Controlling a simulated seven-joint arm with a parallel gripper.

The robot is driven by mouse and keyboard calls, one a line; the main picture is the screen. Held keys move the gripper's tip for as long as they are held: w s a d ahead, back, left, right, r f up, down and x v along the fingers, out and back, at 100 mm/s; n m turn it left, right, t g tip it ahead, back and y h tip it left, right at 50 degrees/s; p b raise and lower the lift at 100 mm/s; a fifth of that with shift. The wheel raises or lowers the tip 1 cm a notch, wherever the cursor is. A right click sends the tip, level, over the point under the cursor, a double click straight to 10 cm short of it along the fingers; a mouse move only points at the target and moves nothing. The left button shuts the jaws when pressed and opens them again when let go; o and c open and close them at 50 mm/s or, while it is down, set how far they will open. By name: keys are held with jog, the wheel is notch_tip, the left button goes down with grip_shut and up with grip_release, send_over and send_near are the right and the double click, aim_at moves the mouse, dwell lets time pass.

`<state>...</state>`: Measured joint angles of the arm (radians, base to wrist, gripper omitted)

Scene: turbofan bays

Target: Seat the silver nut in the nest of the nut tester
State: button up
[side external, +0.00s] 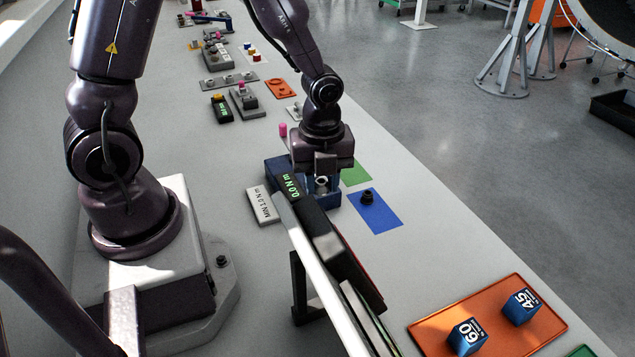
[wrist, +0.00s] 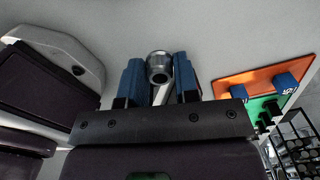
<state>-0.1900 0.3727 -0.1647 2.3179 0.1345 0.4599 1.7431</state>
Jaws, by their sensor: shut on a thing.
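My gripper (side external: 322,184) is shut on the silver nut (side external: 321,182), beside the nut tester in the side view. In the wrist view the silver nut (wrist: 159,66) shows as a round, bored metal piece between the two blue fingers of my gripper (wrist: 159,75). The nut tester (side external: 278,171) is a dark blue unit with a green display reading 0.0 N m. Its nest is hidden behind my gripper, so I cannot tell whether the nut touches it.
A label plate (side external: 262,207) reads MIN 1.0 N m. A dark nut (side external: 367,197) stands on a blue mat (side external: 385,217), near a green mat (side external: 354,172). An orange tray (side external: 437,337) holds blue blocks marked 60 and 45. A long pale bar (side external: 312,262) crosses the foreground.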

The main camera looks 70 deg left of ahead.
jog(key=w+a+n, duration=0.1)
jog(key=a+n, duration=0.1)
jog(key=a, duration=0.1)
jog(key=w+a+f+n, duration=0.1)
jog(key=a+n, duration=0.1)
jog(key=a, duration=0.2)
jog(key=w+a+n, duration=0.2)
jog(key=a, duration=0.2)
jog(key=shift+a+f, duration=0.25)
jog(key=shift+f, duration=2.6)
jog(key=shift+f, duration=0.75)
jog(key=o, duration=1.4)
jog(key=shift+r, duration=3.5)
